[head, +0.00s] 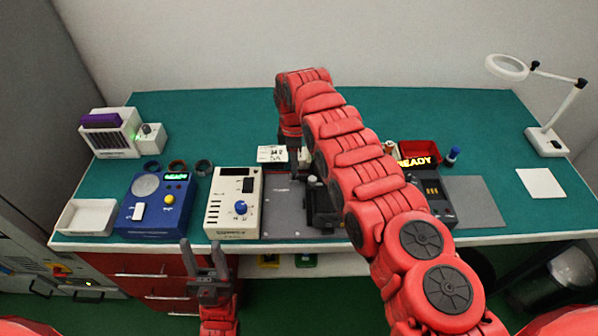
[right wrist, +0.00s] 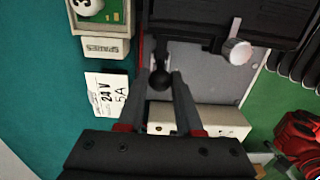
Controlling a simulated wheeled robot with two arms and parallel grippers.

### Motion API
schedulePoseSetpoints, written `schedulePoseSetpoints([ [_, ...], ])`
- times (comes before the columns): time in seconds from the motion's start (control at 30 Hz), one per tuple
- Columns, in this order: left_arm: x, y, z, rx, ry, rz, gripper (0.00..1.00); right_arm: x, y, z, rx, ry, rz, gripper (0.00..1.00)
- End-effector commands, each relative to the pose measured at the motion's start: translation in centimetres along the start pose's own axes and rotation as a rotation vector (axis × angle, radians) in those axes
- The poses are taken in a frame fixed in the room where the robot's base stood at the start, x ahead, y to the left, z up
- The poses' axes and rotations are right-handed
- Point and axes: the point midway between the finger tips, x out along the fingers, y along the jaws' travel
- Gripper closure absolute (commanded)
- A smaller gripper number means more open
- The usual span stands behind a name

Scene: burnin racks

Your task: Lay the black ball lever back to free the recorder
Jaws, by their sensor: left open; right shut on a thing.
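The black ball lever (right wrist: 160,80) shows in the right wrist view, its ball between my right gripper's fingertips (right wrist: 164,88). My right gripper is shut on it. In the head view my right gripper (head: 297,168) reaches down at the middle of the bench. A black device, seemingly the recorder (right wrist: 225,22), lies beside the lever with a silver knob (right wrist: 236,50). In the head view it (head: 318,207) is partly hidden by my right arm. My left gripper (head: 206,252) is open and empty in front of the bench's front edge.
A cream instrument (head: 232,203) with a blue knob and a blue instrument (head: 157,204) stand left of the grey plate (head: 283,207). A "24 V 5A" card (right wrist: 106,94) lies behind it. Right of my arm are a READY device (head: 432,193) and a red bin (head: 420,151).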

Motion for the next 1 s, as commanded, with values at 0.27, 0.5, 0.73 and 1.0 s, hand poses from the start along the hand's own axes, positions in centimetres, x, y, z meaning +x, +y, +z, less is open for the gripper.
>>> schedulePoseSetpoints([
  [0.27, -1.2, 0.1, 0.2, 0.0, 0.0, 0.0, 0.5, 0.3, 0.1, -0.2, 0.0, 0.0, 0.001, 1.0],
  [0.5, -2.5, 0.1, 0.4, 0.0, 0.0, 0.0, 0.5, 0.4, -0.1, -0.7, -0.002, 0.001, -0.002, 1.0],
  [0.73, -3.8, 0.2, 0.6, 0.0, 0.0, 0.0, 0.5, 0.4, -0.1, -1.2, -0.004, 0.003, -0.002, 1.0],
  [1.0, -4.5, 0.2, 0.8, 0.0, 0.0, 0.0, 0.5, 0.4, -0.1, -1.7, -0.006, 0.004, -0.001, 1.0],
])
